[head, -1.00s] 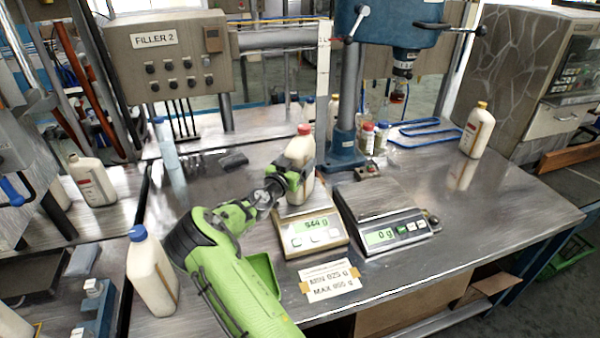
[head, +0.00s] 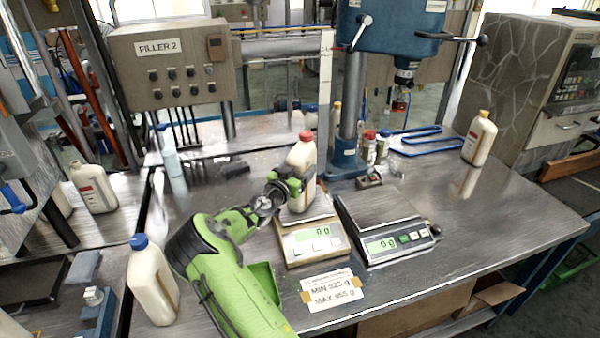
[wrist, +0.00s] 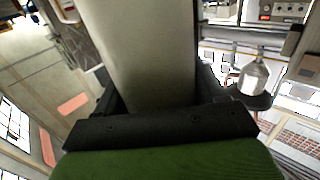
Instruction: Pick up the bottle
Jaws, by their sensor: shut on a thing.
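A cream bottle with a red cap (head: 302,158) is upright over the left scale (head: 313,240). My gripper (head: 286,184) is shut on this bottle around its body. The left scale's display reads 0 g. In the wrist view the pale bottle body (wrist: 140,50) fills the space between the dark fingers; its cap is out of that view. The gap between the bottle's base and the scale plate is hard to judge in the head view.
A right scale (head: 385,232) also reads 0 g. A blue-capped bottle (head: 152,282) stands front left and a yellow-capped bottle (head: 479,139) back right.

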